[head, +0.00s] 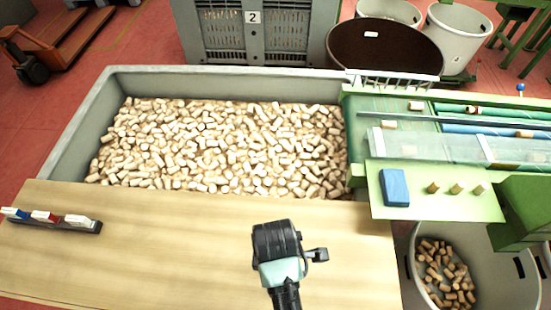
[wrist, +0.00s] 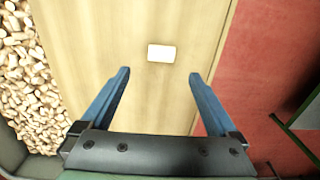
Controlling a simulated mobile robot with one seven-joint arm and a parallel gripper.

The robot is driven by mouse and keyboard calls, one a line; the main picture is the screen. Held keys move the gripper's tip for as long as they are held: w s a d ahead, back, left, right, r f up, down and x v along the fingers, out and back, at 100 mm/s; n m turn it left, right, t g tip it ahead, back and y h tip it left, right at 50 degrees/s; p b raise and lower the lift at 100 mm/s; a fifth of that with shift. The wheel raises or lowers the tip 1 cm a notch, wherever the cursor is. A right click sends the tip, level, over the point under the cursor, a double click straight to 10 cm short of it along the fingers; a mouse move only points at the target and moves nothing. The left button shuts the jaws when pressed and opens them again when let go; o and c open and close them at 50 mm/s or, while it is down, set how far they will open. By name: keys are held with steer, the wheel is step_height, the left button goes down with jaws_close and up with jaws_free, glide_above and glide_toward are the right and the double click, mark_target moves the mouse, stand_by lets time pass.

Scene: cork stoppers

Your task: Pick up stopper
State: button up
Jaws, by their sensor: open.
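A small pale, rounded block (wrist: 161,53), which looks like a single stopper, lies on the wooden table (wrist: 120,25) in the wrist view. My gripper (wrist: 158,74) is open, with its two blue fingers apart and nothing between them. The pale block shows just beyond the fingertips, roughly centred between them; I cannot tell the height gap. In the head view my gripper (head: 277,245) is over the table, its fingers are hidden, and I do not see the block. Many loose stoppers (head: 220,145) fill the grey bin behind the table.
A green sorting machine (head: 440,205) stands at right, bearing a blue block (head: 395,188) and three stoppers. Below it is a white tub (head: 500,290) of stoppers.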

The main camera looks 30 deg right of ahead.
step_height(320, 180, down, 4)
steer(key=f, duration=0.5)
steer(key=shift+s+d, duration=0.15)
steer(key=shift+s, duration=0.15)
steer(key=c, duration=1.4)
steer(key=shift+r, duration=0.15)
